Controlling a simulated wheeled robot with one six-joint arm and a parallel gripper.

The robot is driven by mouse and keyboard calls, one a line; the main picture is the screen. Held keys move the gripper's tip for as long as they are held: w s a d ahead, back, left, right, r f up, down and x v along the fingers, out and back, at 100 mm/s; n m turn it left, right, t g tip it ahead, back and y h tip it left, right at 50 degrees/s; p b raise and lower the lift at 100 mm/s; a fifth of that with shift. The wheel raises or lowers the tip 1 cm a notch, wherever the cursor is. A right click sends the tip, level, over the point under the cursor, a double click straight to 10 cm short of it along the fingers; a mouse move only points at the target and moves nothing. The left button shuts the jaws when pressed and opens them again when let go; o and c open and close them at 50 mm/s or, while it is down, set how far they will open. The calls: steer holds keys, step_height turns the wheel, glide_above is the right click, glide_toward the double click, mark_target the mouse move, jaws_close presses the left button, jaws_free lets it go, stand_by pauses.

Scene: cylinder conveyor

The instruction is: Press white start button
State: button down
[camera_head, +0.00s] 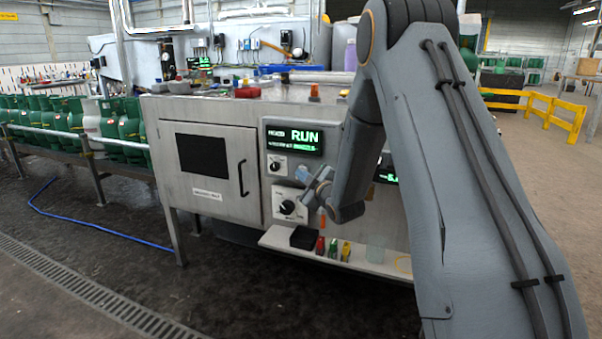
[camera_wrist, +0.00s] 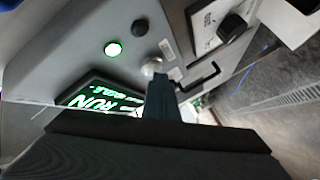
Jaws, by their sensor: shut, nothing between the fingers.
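My gripper (camera_head: 318,186) is in front of the steel cabinet's control panel in the head view, with my forearm hiding part of the panel. Its closed fingers (camera_wrist: 158,88) point at the panel in the wrist view. A pale round button (camera_wrist: 150,67) is right at the fingertips, partly covered by them; I cannot tell whether they touch. A round button with a white centre and lit green ring (camera_wrist: 113,49) is to its upper left, and a black button (camera_wrist: 140,27) is above. A display (camera_head: 293,138) glows green and reads RUN; it also shows in the wrist view (camera_wrist: 97,101).
The cabinet door (camera_head: 208,195) with a black handle is left of the panel. Black dials (camera_head: 288,207) stick out below the display. A shelf (camera_head: 330,262) with coloured tools juts out underneath. Green cylinders (camera_head: 130,130) line a conveyor at left. The floor in front is clear.

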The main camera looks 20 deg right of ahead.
stand_by(0.4)
steer(key=shift+s+a, duration=0.5)
steer(key=shift+s, duration=0.15)
steer(key=shift+p, duration=0.3)
steer(key=shift+s+a+p, duration=0.3)
steer(key=shift+s+a, duration=0.45)
steer(key=shift+s, duration=0.3)
steer(key=shift+s+a+p, duration=0.3)
steer(key=shift+s+a, duration=0.45)
steer(key=shift+s, duration=0.25)
